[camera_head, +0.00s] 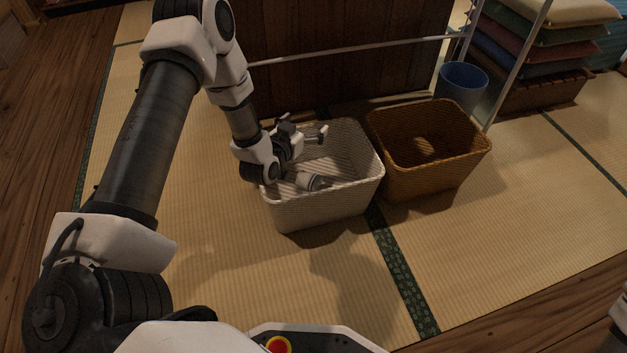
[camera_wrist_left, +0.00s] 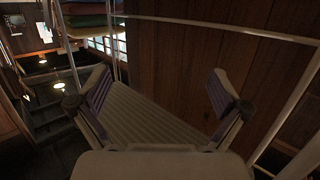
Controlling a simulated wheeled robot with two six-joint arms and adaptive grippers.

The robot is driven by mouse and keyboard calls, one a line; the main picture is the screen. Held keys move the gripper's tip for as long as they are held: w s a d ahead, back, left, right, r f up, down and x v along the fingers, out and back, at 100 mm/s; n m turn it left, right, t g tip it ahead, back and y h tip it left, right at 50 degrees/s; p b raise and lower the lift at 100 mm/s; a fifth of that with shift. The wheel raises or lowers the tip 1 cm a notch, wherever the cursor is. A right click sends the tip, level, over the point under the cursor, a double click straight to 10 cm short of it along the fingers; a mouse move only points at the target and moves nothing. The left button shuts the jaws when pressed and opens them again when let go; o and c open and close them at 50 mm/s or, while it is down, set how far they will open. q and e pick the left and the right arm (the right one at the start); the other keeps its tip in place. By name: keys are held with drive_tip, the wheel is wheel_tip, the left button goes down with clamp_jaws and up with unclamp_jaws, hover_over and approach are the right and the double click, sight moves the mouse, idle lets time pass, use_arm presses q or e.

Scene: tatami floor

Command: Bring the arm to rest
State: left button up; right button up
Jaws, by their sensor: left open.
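My left gripper (camera_head: 314,157) reaches over the left rim of the white woven basket (camera_head: 325,207), its fingers over or inside the basket's opening. In the left wrist view, the two fingers of the gripper (camera_wrist_left: 160,98) stand wide apart with nothing held between them. A pale ribbed surface shows between and beyond them. I cannot tell whether the gripper touches the basket. Part of the basket's inside is hidden by the gripper. My right gripper is not in view.
A brown woven basket (camera_head: 428,178) stands right beside the white one. A blue bin (camera_head: 461,80) and stacked cushions (camera_head: 548,42) are behind it. A metal rail (camera_head: 350,48) and dark wooden panel (camera_head: 345,85) stand behind the baskets. The tatami (camera_head: 225,270) in front is clear.

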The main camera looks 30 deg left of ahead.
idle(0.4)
use_arm(q)
drive_tip(key=s+d+m+g+h+p, duration=0.2)
drive_tip(key=s+d+g+h+p, duration=0.15)
drive_tip(key=s+d+p, duration=0.55)
drive_tip(key=s+d+f+g+y+p, duration=0.15)
drive_tip(key=s+g, duration=0.25)
drive_tip(key=s, duration=0.4)
drive_tip(key=s+d+f+g+p, duration=0.1)
drive_tip(key=s+d+f+g, duration=0.15)
drive_tip(key=s, duration=0.55)
drive_tip(key=s+d+f+g+p, duration=0.1)
drive_tip(key=s+f+g, duration=0.1)
drive_tip(key=s+g, duration=0.5)
drive_tip(key=s+r+p, duration=0.1)
drive_tip(key=r+p, duration=1.7)
drive_tip(key=r, duration=0.1)
drive_tip(key=s+r+n+t+p, duration=0.1)
drive_tip(key=s+r+p, duration=0.1)
drive_tip(key=r+p, duration=1.7)
drive_tip(key=shift+s+r+p, duration=0.2)
drive_tip(key=shift+s+p, duration=0.1)
